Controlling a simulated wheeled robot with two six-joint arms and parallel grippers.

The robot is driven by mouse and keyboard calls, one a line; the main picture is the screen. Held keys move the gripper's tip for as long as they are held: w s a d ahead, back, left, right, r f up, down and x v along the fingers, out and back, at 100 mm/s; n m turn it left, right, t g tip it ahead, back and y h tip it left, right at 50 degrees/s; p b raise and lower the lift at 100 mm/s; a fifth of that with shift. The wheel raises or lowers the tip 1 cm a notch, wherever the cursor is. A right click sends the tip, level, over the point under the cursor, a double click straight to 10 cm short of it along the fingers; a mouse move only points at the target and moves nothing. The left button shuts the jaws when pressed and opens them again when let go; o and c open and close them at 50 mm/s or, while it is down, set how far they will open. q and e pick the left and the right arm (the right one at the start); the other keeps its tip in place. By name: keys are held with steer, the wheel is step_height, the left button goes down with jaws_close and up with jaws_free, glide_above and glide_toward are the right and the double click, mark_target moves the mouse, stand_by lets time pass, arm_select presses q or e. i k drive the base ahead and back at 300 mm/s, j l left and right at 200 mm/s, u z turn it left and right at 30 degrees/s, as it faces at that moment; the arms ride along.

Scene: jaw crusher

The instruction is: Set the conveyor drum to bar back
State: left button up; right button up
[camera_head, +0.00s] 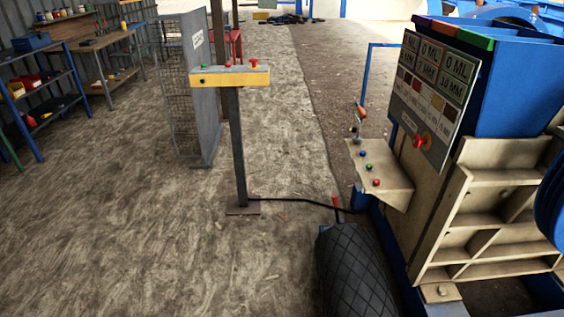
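A dark drum (350,275) with a diamond-patterned surface lies at the bottom centre, cut off by the lower picture edge. It looks like the conveyor drum, and its far end is beside the jaw crusher's frame. A red upright handle or bar (336,207) stands just behind the drum; whether it joins the drum I cannot tell. The crusher's beige ribbed body (487,215) is at the right. Neither of my grippers shows in this view.
A yellow-topped control post (230,77) stands at centre, its black cable (290,200) running towards the crusher. A beige panel (378,172) carries coloured buttons. A sign board (431,95) is above it. A mesh cage (187,85) and shelves (40,90) stand left. The left floor is clear.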

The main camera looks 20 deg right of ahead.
mark_target(352, 280)
steer(key=i+j+z, duration=0.1)
steer(key=i+z, duration=0.25)
steer(key=i+j+z, duration=0.2)
steer(key=i+z, duration=0.2)
steer(key=i+j+z, duration=0.35)
steer(key=i, duration=0.15)
